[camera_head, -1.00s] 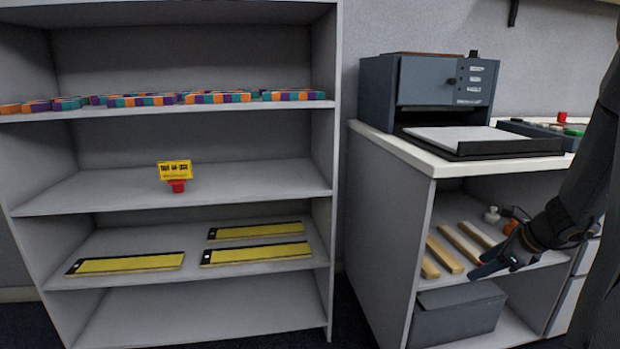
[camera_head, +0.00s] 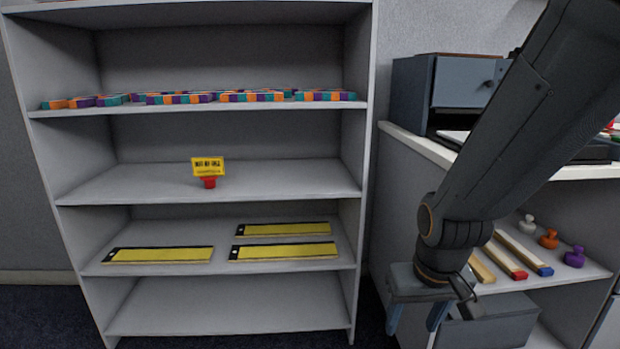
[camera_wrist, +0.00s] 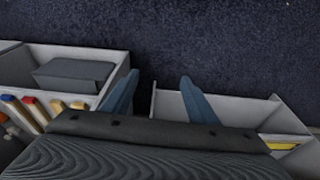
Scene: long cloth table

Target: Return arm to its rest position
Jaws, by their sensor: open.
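My gripper (camera_head: 418,318) hangs down at the lower right of the head view, in front of the gap between the shelf unit and the cabinet. Its two blue-grey fingers are apart with nothing between them. In the wrist view my gripper (camera_wrist: 160,98) also shows open and empty, with dark carpet beyond the fingertips. My arm (camera_head: 525,110) reaches down from the upper right and hides part of the cabinet.
A grey shelf unit (camera_head: 368,180) stands at left, holding coloured blocks (camera_head: 250,97), a yellow sign (camera_head: 208,167) and yellow boards (camera_head: 285,250). A cabinet (camera_head: 410,150) at right holds wooden bars (camera_head: 525,255), stamps (camera_head: 549,238) and a grey box (camera_head: 500,325). Dark carpet (camera_wrist: 230,40) is clear.

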